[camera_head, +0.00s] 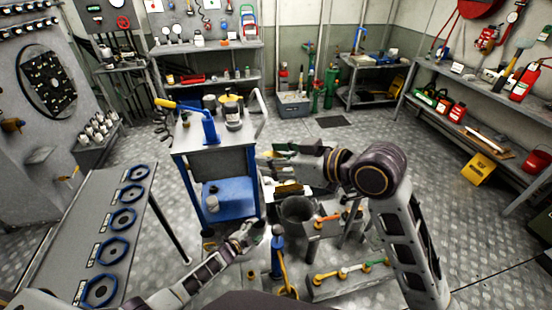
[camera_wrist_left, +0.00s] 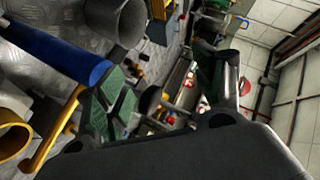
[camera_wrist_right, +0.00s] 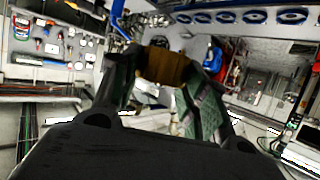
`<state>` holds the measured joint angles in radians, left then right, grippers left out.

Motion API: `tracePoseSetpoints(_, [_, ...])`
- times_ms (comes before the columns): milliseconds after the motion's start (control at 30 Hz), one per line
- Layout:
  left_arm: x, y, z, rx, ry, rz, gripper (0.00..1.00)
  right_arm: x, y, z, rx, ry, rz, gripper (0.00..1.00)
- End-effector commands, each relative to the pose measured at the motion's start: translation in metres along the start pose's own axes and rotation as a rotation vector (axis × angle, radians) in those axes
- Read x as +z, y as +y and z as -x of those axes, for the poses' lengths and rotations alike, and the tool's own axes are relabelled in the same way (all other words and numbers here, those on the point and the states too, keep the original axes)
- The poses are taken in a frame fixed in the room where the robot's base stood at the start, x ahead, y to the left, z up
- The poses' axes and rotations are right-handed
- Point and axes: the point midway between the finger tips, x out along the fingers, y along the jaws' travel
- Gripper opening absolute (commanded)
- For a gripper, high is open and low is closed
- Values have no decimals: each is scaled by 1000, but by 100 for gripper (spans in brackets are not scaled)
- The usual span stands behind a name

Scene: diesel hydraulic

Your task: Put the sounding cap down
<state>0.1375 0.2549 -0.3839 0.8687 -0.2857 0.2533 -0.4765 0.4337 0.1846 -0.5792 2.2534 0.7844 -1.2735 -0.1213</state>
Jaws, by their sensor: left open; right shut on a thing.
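The sounding cap (camera_wrist_right: 165,66), a brown brass-coloured piece, sits between the green-padded fingers of my right gripper (camera_wrist_right: 162,85) in the right wrist view. In the head view my right gripper (camera_head: 268,160) points left, in front of the blue cart's right side, and its hold on the cap is hard to make out. My left gripper (camera_head: 250,238) is open and empty, low in the middle of the head view. It is left of a blue post (camera_head: 277,255). In the left wrist view its fingers (camera_wrist_left: 170,95) are spread apart.
A blue cart (camera_head: 213,160) with bottles and a blue-yellow tool on top stands ahead. A dark round vessel (camera_head: 297,210) and stands with coloured handles (camera_head: 345,270) crowd the area below my right arm. A bench with blue rings (camera_head: 80,225) lies left.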

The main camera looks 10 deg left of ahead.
Motion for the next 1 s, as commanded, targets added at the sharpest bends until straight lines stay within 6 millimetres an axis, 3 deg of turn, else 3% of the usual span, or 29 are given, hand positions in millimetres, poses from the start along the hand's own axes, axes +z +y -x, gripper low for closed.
tracePoseSetpoints(500, [82,135,70,162,-272,313,69,0,0,0,0,0,0,21])
tracePoseSetpoints(1000, [135,258,166,287,-545,581,69,0,0,0,0,0,0,21])
